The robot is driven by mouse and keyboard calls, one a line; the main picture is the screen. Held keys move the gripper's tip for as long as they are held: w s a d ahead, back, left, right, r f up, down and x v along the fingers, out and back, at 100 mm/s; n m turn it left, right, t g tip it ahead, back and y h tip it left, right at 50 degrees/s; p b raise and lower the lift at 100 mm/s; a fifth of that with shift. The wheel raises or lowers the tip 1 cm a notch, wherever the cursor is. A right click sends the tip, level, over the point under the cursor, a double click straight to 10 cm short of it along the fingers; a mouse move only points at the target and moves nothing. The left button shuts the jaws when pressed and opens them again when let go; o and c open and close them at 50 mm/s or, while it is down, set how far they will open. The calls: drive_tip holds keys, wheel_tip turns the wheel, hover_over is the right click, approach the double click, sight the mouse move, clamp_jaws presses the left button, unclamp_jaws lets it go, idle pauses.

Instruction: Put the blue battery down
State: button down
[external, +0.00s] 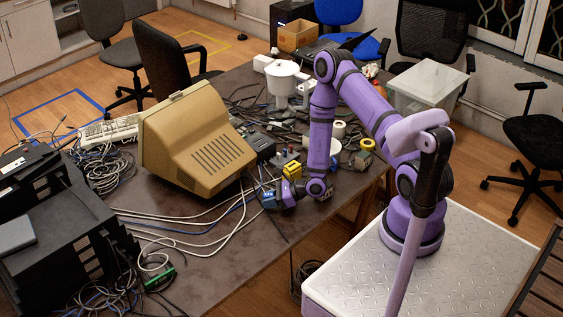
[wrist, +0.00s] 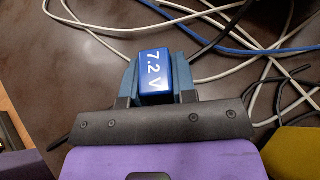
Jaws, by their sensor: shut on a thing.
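The blue battery (wrist: 155,72) shows in the wrist view, with white "7.2 V" lettering on its face. My gripper (wrist: 158,78) is shut on it, with one finger on each side. In the external view my gripper (external: 270,200) is low over the near part of the dark table, right of the beige monitor. The battery there is small and partly hidden by the fingers. I cannot tell whether its underside touches the table.
White, blue and black cables (wrist: 215,28) lie on the table around the gripper. The beige monitor (external: 195,140) stands to the left. A yellow object (external: 292,170) is close behind the gripper. Bare tabletop (external: 235,260) lies toward the near edge.

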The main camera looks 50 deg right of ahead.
drive_tip(key=shift+f, duration=0.6)
drive_tip(key=c, duration=0.9)
unclamp_jaws()
drive_tip(key=shift+f, duration=0.1)
